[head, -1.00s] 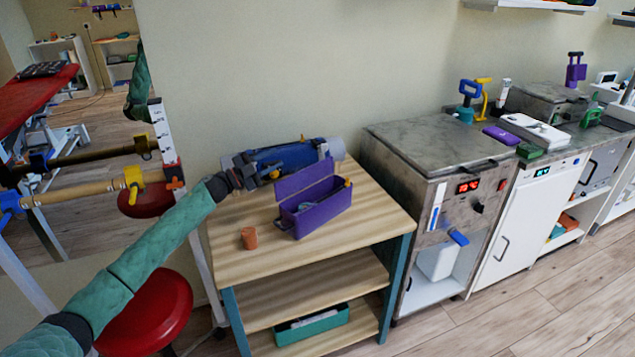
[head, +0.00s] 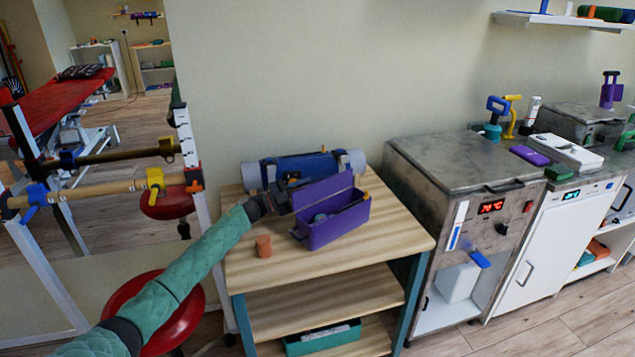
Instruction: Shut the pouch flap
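The purple pouch (head: 338,227) is an open box shape on the wooden top of a small shelf unit. Its flap (head: 322,192) stands up along the back edge, and some contents show inside. My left gripper (head: 287,194) is at the flap's left end, close behind it. Its fingertips are partly hidden, so I cannot tell whether they touch the flap or how far apart they are. My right gripper is not in view.
A blue roll (head: 300,167) lies behind the pouch, close to my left gripper. A small orange-brown cup (head: 263,246) stands left of the pouch. The wooden top (head: 385,240) is clear at front right. A grey-topped cabinet (head: 450,157) stands to the right.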

